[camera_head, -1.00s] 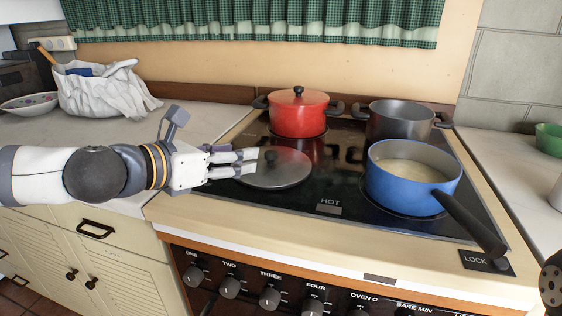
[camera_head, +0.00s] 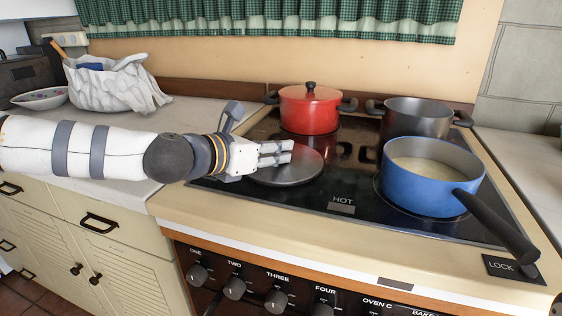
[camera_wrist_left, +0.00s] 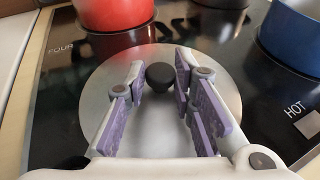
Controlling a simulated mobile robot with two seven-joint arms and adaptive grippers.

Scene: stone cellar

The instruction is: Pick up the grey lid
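The grey lid (camera_head: 306,172) is a flat round disc lying on the black hob in front of the red pot. It also shows in the left wrist view (camera_wrist_left: 158,130), with a round black knob (camera_wrist_left: 160,76) at its middle. My left gripper (camera_head: 287,152) reaches in from the left, low over the lid, and its fingers hide the knob in the head view. In the left wrist view its fingers (camera_wrist_left: 160,70) are apart, one on each side of the knob, with gaps visible. My right gripper is out of view.
The red pot (camera_head: 309,112) stands behind the lid. A grey pot (camera_head: 415,122) stands at the back right. A blue saucepan (camera_head: 425,188) is right of the lid, its black handle pointing front right.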

